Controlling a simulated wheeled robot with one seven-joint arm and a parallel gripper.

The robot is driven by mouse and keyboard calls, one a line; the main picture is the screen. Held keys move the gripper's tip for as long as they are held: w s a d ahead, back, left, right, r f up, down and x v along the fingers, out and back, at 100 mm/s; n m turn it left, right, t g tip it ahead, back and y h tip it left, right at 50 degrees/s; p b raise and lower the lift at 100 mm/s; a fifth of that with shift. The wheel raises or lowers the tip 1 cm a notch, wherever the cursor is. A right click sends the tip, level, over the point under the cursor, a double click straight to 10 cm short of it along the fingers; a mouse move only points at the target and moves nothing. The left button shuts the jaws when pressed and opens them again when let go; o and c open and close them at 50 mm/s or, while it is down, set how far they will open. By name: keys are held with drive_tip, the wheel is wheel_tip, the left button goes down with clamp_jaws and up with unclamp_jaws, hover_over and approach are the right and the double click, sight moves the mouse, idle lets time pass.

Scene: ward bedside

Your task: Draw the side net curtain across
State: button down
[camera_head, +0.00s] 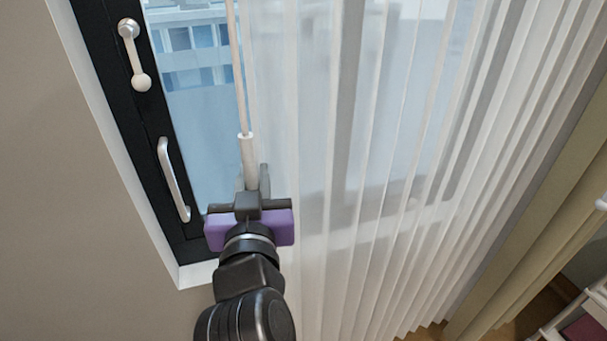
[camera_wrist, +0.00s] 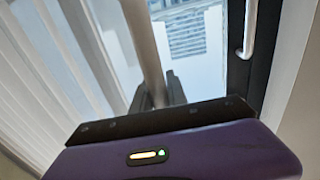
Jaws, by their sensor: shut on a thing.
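The white net curtain (camera_head: 400,150) hangs in folds over most of the window in the head view, and it also shows at the left of the wrist view (camera_wrist: 55,70). Its left edge hangs close to the window's left frame, with a strip of bare glass beside it. A thin draw rod with a pale handle (camera_head: 248,160) hangs at that edge. My gripper (camera_head: 251,185) is shut on the handle's lower part. In the wrist view the rod (camera_wrist: 145,50) rises between the dark fingers (camera_wrist: 158,92). The curtain's top is out of view.
The dark window frame (camera_head: 130,130) at the left carries a knobbed lever (camera_head: 134,55) and a white pull handle (camera_head: 173,180), close to my gripper. A beige curtain (camera_head: 545,245) hangs at the right. A white shelved stand (camera_head: 590,310) shows at lower right.

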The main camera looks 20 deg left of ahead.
drive_tip(key=s+a+b, duration=0.4)
drive_tip(key=s+a, duration=0.4)
drive_tip(key=a, duration=0.3)
drive_tip(key=s+a+b, duration=0.4)
drive_tip(key=s+a, duration=0.4)
drive_tip(key=a, duration=0.3)
drive_tip(key=shift+s+a, duration=0.25)
drive_tip(key=shift+a, duration=0.15)
drive_tip(key=c, duration=1.3)
unclamp_jaws()
drive_tip(key=shift+a+f, duration=0.1)
drive_tip(key=shift+a, duration=0.05)
drive_tip(key=b+v, duration=0.1)
drive_tip(key=v, duration=0.7)
drive_tip(key=shift+w, duration=0.1)
